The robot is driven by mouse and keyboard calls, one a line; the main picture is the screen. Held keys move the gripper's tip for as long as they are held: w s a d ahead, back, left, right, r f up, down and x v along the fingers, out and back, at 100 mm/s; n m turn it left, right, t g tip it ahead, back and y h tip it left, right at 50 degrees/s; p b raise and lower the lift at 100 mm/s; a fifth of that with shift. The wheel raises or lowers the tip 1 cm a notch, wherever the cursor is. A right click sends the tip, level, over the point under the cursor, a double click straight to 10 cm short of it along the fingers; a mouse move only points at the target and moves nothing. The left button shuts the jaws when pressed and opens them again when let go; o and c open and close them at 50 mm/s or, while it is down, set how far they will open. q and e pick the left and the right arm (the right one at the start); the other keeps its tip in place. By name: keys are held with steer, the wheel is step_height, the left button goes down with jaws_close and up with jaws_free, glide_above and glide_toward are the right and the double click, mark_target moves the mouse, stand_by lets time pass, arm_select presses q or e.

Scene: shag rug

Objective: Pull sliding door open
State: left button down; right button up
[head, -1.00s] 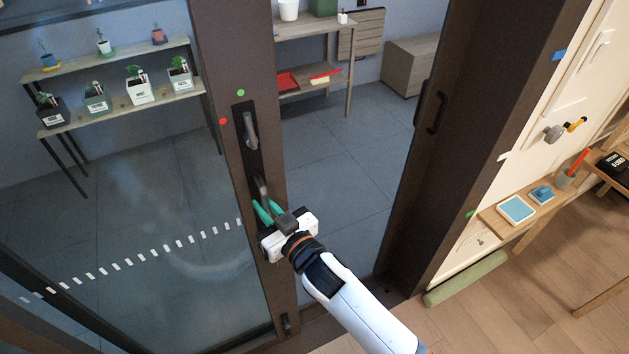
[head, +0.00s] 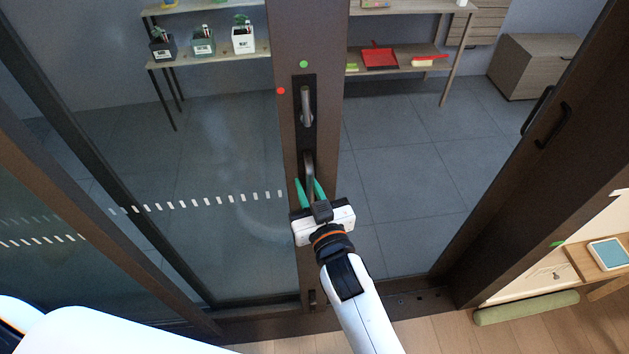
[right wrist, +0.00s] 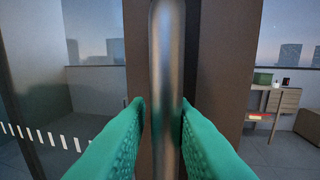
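The sliding door is a glass panel with a dark brown stile (head: 290,130) carrying a dark plate and a grey bar handle (head: 308,165). The door stands partly open, with a wide gap between its stile and the dark jamb on the right. My right gripper (head: 310,190) has its green fingers on both sides of the handle's lower part. In the right wrist view the upright handle (right wrist: 167,70) runs between the fingertips, closely flanked by them, so the gripper looks shut on it. My left gripper is out of view; only a white part of my left arm shows at lower left.
Behind the glass, a shelf (head: 215,58) holds potted plants. Through the gap, a red dustpan (head: 380,56) lies on another shelf, and a wooden cabinet (head: 540,66) stands farther right. A green roll (head: 527,308) lies on the floor beside the jamb (head: 530,160). The gap's floor is clear.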

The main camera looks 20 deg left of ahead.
steer(key=shift+o, duration=1)
steer(key=shift+s+a, duration=0.15)
steer(key=shift+a, duration=0.05)
steer(key=shift+d, duration=0.15)
steer(key=b+v, duration=0.2)
steer(key=v, duration=0.9)
steer(key=shift+s+b, duration=0.3)
steer(key=shift+s, duration=0.05)
steer(key=shift+d, duration=0.15)
